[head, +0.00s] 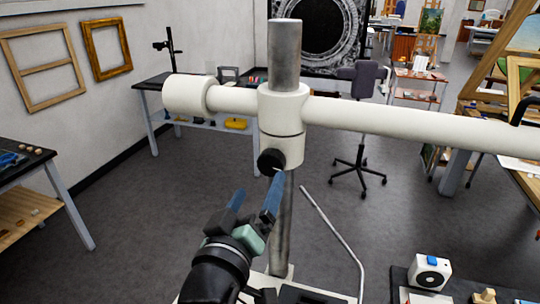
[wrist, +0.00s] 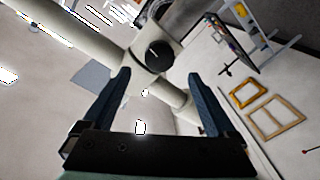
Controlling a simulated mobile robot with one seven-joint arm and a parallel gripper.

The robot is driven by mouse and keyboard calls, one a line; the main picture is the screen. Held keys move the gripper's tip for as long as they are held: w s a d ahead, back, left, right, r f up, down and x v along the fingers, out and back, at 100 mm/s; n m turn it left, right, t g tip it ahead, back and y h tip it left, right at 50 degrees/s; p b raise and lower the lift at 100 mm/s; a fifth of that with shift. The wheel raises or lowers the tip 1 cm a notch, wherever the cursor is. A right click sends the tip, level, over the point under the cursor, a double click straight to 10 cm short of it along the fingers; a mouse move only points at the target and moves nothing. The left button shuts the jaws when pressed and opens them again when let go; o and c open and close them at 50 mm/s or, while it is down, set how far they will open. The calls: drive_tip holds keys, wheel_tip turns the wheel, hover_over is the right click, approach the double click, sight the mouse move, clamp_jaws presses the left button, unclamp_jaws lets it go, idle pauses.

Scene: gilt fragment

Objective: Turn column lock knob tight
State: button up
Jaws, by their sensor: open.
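The black column lock knob (head: 270,161) sticks out from the lower front of the white clamp (head: 284,108) on the grey metal column (head: 285,50). My gripper (head: 257,188) is open, with its blue fingers pointing up toward the knob from below. In the head view the right finger's tip is just below the knob and may overlap it. In the wrist view the knob (wrist: 159,55) is a dark disc with a thin light line. It lies beyond and between the two open fingertips (wrist: 158,74), with nothing visibly gripped. Contact cannot be told.
A thick white horizontal arm (head: 415,122) runs through the clamp to the right, with a wide white end cap (head: 187,94) at left. A thin bent metal rod (head: 335,235) stands right of the column. A dark bench (head: 400,285) is at lower right. Open floor lies to the left.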

sight(269, 168)
drive_tip(key=p+x, duration=0.2)
drive_tip(key=x, duration=0.6)
drive_tip(key=shift+w+d+p, duration=0.15)
drive_tip(key=shift+w+p, duration=0.15)
drive_tip(key=shift+w, duration=0.05)
drive_tip(key=shift+c, duration=0.4)
drive_tip(key=c, duration=1.3)
drive_tip(key=shift+f+b, duration=0.15)
drive_tip(key=shift+b, duration=0.35)
